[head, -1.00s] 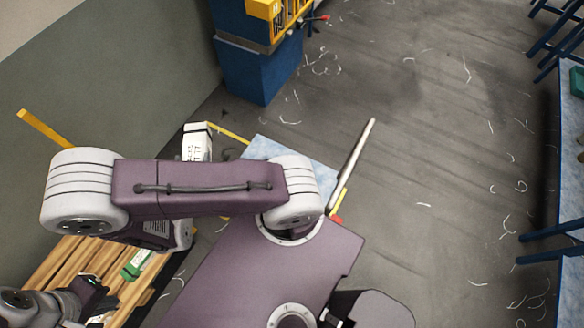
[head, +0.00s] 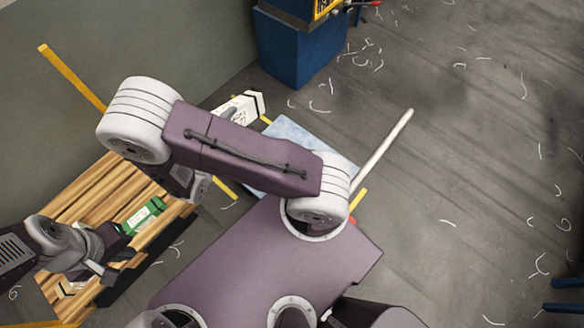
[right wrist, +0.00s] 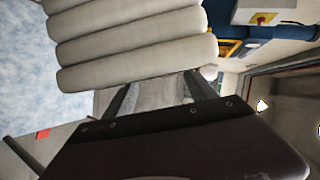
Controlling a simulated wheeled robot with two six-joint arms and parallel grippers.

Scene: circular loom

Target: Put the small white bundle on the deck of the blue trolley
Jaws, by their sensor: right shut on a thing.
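The small white bundle (head: 243,106), with dark lettering and a black band, shows beyond my right arm in the head view, beside the deck. In the right wrist view its ridged pale rolls (right wrist: 130,45) fill the top. My right gripper (right wrist: 160,84) is shut on it; in the head view my arm hides that gripper. The blue trolley's pale blue deck (head: 300,142) lies partly behind my arm. It also shows at the left of the right wrist view (right wrist: 40,95). My left gripper (head: 112,258) looks open and empty, above the slatted wood.
A slatted wooden platform (head: 85,205) at left carries a green-and-white bundle (head: 143,215). A pale bar (head: 385,155) rises at the deck's right side. A blue machine base (head: 297,50) stands at the back. The floor to the right is mostly clear, with scattered thread scraps.

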